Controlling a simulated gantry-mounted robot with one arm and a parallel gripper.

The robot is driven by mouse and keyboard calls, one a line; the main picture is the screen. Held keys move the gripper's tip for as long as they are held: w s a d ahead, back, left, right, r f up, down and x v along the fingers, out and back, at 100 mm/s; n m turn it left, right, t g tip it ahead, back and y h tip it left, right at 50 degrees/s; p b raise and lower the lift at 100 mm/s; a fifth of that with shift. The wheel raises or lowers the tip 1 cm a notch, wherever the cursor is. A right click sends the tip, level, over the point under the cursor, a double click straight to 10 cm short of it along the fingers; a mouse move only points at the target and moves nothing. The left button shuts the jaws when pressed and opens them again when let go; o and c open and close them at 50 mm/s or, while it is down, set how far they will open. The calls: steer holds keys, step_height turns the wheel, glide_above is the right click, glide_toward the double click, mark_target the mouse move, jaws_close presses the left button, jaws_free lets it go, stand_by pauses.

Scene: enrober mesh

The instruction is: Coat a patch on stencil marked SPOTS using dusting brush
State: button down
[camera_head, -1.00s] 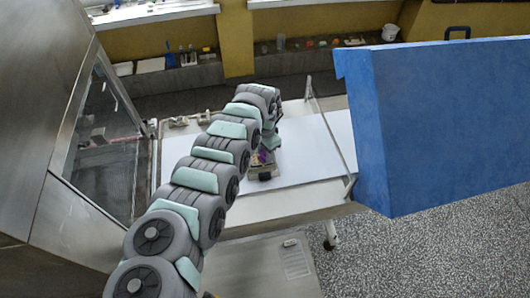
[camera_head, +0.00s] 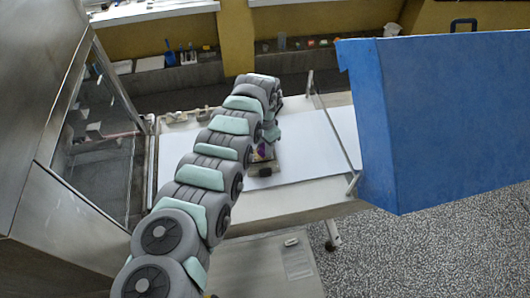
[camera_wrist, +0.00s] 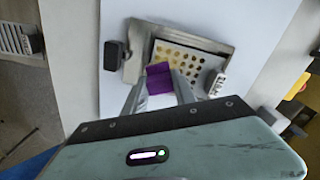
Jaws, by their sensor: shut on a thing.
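In the wrist view, my gripper (camera_wrist: 160,92) is shut on a purple piece (camera_wrist: 159,77), which seems to be the dusting brush. Its bristles cannot be made out. The brush is over the near edge of a stencil (camera_wrist: 150,49) with rows of round brown and yellowish spots, framed in a grey metal holder (camera_wrist: 134,66). I cannot tell whether the brush touches the stencil. Any SPOTS lettering is too small to read. In the head view, the purple brush (camera_head: 264,150) shows just beyond my arm, which hides most of the stencil.
The holder lies on a white sheet (camera_head: 310,145) on a table. A dark block (camera_wrist: 115,55) and a small light labelled block (camera_wrist: 217,84) flank the holder. A large blue panel (camera_head: 450,120) stands at the right, a steel cabinet with a glass door (camera_head: 105,130) at the left.

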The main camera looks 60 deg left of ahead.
steer(key=shift+w+a+f+b, duration=0.1)
steer(key=shift+a+b, duration=0.3)
steer(key=shift+b, duration=0.5)
steer(key=shift+w+a+f+b, duration=0.1)
steer(key=shift+a+b, duration=0.25)
steer(key=shift+b, duration=0.55)
steer(key=shift+a+b, duration=0.25)
steer(key=shift+b, duration=0.9)
steer(key=shift+w+a+r+b, duration=0.1)
steer(key=shift+a+r+b, duration=0.1)
steer(key=shift+b, duration=0.35)
steer(key=shift+r+p, duration=0.15)
steer(key=shift+p, duration=0.2)
steer(key=shift+s+p, duration=0.2)
steer(key=shift+p, duration=0.1)
steer(key=shift+s+p, duration=0.3)
steer(key=shift+p, duration=0.7)
steer(key=p, duration=0.3)
steer(key=shift+s+d, duration=0.1)
steer(key=shift+d, duration=0.25)
steer(key=shift+d+p, duration=0.1)
steer(key=shift+p, duration=0.3)
